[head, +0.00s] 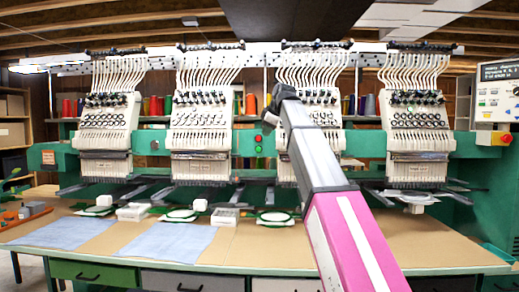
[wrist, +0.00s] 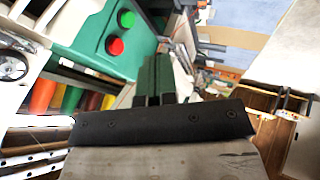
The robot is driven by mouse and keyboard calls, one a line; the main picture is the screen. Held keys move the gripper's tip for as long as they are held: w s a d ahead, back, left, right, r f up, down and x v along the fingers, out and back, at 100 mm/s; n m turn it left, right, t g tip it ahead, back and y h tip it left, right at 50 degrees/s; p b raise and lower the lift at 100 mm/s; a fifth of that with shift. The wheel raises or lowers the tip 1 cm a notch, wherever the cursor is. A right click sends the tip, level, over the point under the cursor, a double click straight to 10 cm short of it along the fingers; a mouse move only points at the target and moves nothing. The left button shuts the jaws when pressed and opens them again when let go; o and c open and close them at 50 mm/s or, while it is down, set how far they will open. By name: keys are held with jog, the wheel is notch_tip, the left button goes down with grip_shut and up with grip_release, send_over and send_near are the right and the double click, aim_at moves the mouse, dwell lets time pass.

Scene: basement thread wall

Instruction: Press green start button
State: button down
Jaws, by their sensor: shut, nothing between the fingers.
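The green start button (wrist: 127,18) is a round bright green cap at the upper left of the wrist view. A red button (wrist: 115,46) sits beside it on the same green panel (wrist: 85,35). In the head view the green button (head: 259,150) is small, below the red button (head: 258,138), between the two middle embroidery heads. My gripper (wrist: 155,60) is shut and empty, its dark fingers together, to the right of the panel in the wrist view and apart from both buttons. In the head view my gripper (head: 269,114) shows small and dark, just above the buttons.
White embroidery heads (head: 200,125) stand on either side of the button panel. Thread cones (head: 160,105) line the shelf behind. Below, the tabletop (head: 265,250) holds hoops, small white boxes and blue cloths (head: 175,246). A control box (head: 497,97) hangs at the right.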

aim_at(258, 149)
jog(key=w+a+f, duration=0.3)
jog(key=w+f, duration=0.5)
jog(key=w, duration=0.1)
jog(key=shift+a, duration=0.2)
dwell(0.5)
